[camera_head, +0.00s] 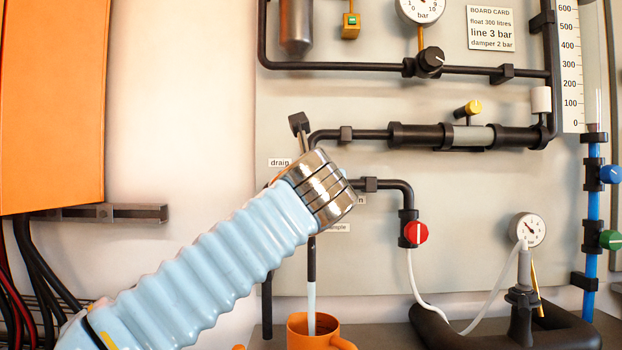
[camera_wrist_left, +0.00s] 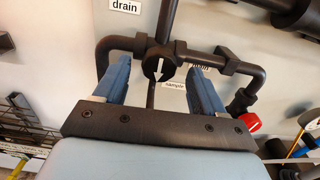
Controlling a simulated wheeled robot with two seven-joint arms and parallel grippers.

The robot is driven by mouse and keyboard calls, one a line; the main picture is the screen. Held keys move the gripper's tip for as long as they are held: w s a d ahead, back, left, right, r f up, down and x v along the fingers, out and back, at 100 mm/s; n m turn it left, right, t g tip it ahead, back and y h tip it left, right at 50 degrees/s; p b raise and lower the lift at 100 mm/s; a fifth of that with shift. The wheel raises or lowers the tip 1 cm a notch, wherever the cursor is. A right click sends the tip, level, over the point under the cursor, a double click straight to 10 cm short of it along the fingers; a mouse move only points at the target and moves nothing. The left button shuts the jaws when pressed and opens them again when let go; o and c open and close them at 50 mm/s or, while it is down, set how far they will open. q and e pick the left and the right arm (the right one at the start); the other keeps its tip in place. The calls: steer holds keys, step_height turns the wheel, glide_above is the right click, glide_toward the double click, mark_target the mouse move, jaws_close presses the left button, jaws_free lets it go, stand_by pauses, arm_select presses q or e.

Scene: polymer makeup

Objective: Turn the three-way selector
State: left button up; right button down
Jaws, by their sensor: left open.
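The three-way selector (camera_wrist_left: 163,60) is a black valve body where pipes meet, with a dark stem rising from it, in the left wrist view. Labels "drain" (camera_wrist_left: 125,6), "main" and "sample" (camera_wrist_left: 174,85) sit around it. The head view hides the fingers behind my wrist. My right gripper is out of view.
A red knob (camera_head: 416,233) sits on the pipe to the right. An orange mug (camera_head: 312,336) stands below a pale tube. A black horizontal pipe (camera_head: 465,137) with a yellow-tipped lever runs above right. An orange cabinet (camera_head: 52,100) and cables are at the left.

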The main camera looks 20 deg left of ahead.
arm_select(q)
steer(key=shift+x, duration=1.35)
steer(key=c, duration=1)
